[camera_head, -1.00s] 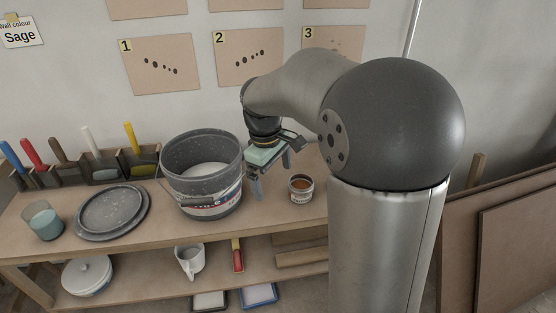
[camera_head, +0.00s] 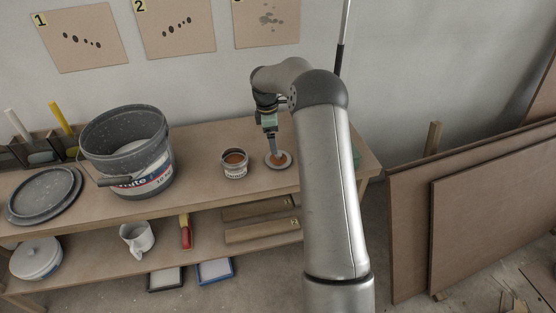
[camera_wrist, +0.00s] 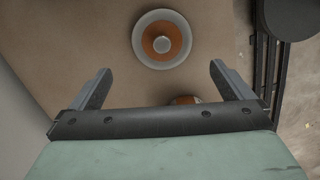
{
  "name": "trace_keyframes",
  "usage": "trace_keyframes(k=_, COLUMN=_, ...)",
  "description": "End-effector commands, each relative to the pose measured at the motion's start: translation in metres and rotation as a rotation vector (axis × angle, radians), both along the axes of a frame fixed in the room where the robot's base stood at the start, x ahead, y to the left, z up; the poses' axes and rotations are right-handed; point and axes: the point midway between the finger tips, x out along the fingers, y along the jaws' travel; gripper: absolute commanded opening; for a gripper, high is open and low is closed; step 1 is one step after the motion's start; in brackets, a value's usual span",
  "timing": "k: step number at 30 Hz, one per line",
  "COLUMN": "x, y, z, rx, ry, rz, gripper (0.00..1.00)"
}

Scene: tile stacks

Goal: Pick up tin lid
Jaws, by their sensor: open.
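The tin lid (camera_wrist: 155,44) is an orange disc with a small grey knob at its middle. It appears to lie on a pale round dish (camera_wrist: 179,18), which also shows on the tabletop in the head view (camera_head: 288,163). My gripper (camera_head: 275,150) is over the dish, pointing down, and partly hides the lid in the head view. In the wrist view my gripper (camera_wrist: 160,70) is open and empty, with the lid ahead of its fingers. The open tin (camera_head: 235,170) with orange-brown contents stands just left of the dish; its edge shows in the wrist view (camera_wrist: 185,100).
A grey bucket (camera_head: 104,160) stands on the workbench (camera_head: 205,148) left of the tin. A lower shelf holds a mug (camera_head: 137,238) and a red-handled tool (camera_head: 185,232). Brown boards (camera_head: 410,235) lean at the right.

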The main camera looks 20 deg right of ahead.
Motion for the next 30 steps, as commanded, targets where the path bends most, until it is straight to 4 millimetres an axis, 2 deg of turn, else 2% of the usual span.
trace_keyframes(k=3, x=-0.001, y=-0.002, z=-0.02, rx=0.001, ry=0.002, rz=0.0, gripper=1.0)
trace_keyframes(k=11, x=-0.003, y=-0.006, z=-0.038, rx=0.001, ry=-0.001, rz=-0.002, gripper=1.0)
trace_keyframes(k=19, x=-0.01, y=-0.013, z=-0.076, rx=0.001, ry=0.0, rz=-0.001, gripper=1.0)
trace_keyframes(k=23, x=-0.01, y=-0.014, z=-0.083, rx=0.0, ry=-0.002, rz=-0.001, gripper=1.0)
trace_keyframes(k=29, x=-0.01, y=-0.014, z=-0.084, rx=-0.001, ry=-0.002, rz=-0.002, gripper=1.0)
trace_keyframes(k=30, x=-0.01, y=-0.014, z=-0.084, rx=-0.001, ry=-0.002, rz=-0.002, gripper=0.92)
